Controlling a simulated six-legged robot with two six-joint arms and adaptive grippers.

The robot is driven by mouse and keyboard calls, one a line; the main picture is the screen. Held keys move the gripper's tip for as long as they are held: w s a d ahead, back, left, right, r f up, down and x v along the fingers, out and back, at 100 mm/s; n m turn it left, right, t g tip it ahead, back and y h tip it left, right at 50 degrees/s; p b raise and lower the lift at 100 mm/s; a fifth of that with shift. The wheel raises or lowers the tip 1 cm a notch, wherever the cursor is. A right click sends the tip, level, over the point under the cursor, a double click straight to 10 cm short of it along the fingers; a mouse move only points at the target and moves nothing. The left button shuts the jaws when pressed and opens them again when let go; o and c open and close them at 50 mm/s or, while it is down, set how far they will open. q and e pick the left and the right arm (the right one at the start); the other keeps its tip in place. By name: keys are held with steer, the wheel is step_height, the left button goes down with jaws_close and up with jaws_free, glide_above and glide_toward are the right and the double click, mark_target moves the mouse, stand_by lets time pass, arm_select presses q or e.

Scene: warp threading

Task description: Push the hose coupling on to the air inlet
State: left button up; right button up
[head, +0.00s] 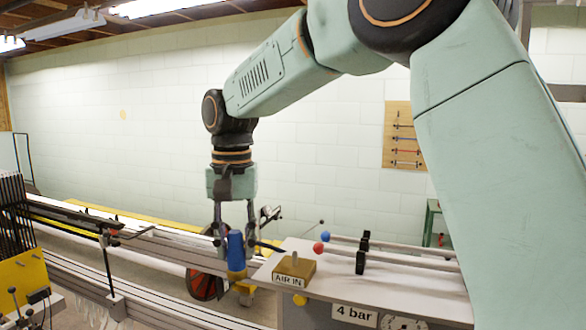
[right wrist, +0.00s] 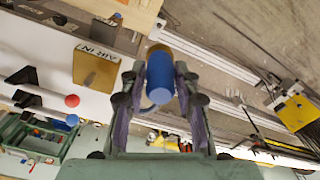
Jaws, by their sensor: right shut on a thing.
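The hose coupling (head: 236,250) is a blue cylinder with a brass-coloured lower end. My right gripper (head: 235,238) is shut on it and holds it upright, left of the cabinet edge. The right wrist view shows the coupling (right wrist: 162,82) between the fingers of my right gripper (right wrist: 162,75). The air inlet (head: 294,268) is a brass-coloured block with a small stub on top and an "AIR IN" label. The block also shows left of the coupling in the right wrist view (right wrist: 95,66). The coupling and inlet look apart. My left gripper is out of view.
The inlet sits on a pale cabinet top (head: 335,262), with a red ball knob (head: 318,248) and a blue ball knob (head: 325,236) behind it. A "4 bar" label (head: 354,314) is on the cabinet front. Long machine rails (head: 150,295) run at left.

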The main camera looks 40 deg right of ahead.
steer(key=s+d+r+m+p, duration=0.1)
steer(key=d+r+m+p, duration=0.1)
steer(key=d+r+m, duration=0.3)
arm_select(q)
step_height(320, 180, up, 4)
arm_select(e)
steer(key=m+b, duration=0.2)
steer(key=m, duration=0.4)
glide_above(294, 252)
steer(key=shift+d+r, duration=0.1)
steer(key=shift+r, duration=0.05)
steer(key=shift+f+b, duration=0.45)
steer(key=shift+f, duration=0.15)
steer(key=shift+w+d+f+b, duration=0.1)
steer(key=shift+f+b, duration=0.45)
steer(key=shift+f, duration=0.3)
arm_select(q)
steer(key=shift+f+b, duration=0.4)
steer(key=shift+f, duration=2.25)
arm_select(e)
steer(key=shift+f, duration=0.55)
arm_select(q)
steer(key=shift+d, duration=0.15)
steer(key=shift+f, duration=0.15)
arm_select(e)
steer(key=shift+f, duration=0.25)
